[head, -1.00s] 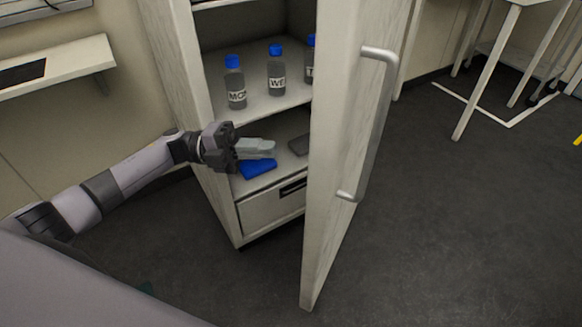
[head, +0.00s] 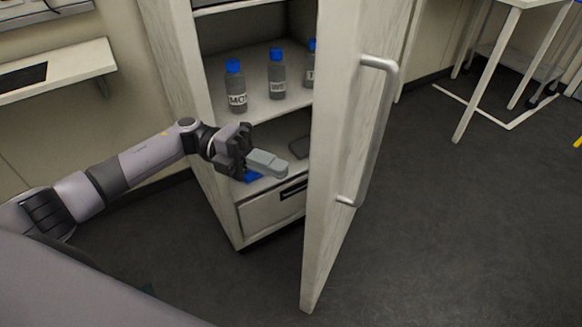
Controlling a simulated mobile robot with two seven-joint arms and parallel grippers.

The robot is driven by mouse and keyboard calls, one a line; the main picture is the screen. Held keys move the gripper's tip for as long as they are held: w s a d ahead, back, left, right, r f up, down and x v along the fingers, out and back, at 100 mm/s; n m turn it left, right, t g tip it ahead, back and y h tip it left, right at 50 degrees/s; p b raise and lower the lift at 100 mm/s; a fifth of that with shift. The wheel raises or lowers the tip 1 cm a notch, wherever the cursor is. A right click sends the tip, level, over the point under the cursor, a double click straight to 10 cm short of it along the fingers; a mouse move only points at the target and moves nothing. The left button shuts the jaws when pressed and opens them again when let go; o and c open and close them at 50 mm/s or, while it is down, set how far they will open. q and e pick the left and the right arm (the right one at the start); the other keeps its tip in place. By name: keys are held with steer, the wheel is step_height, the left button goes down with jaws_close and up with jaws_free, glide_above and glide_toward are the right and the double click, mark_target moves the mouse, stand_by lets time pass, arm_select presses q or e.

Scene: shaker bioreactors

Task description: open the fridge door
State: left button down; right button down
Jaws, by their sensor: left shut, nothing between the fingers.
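The fridge door (head: 336,150) stands partly open, swung out toward the right, with a long metal handle (head: 383,125) on its outer face. The fridge body (head: 172,70) is behind it, and its shelves show through the gap. My left gripper (head: 284,172) is shut and empty, in front of the lower shelf opening. Its fingertips point right toward the inner side of the door, and a small gap shows between them and the door edge. My right gripper is not in view.
Several blue-capped bottles (head: 236,88) stand on the fridge's upper shelf. A white table (head: 487,70) stands at the upper right. The floor right of the door is clear.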

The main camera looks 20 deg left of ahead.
mark_target(308, 180)
arm_select(q)
steer(key=shift+s+d, duration=0.15)
steer(key=shift+d, duration=0.8)
steer(key=shift+s+d, duration=0.1)
steer(key=shift+d, duration=0.85)
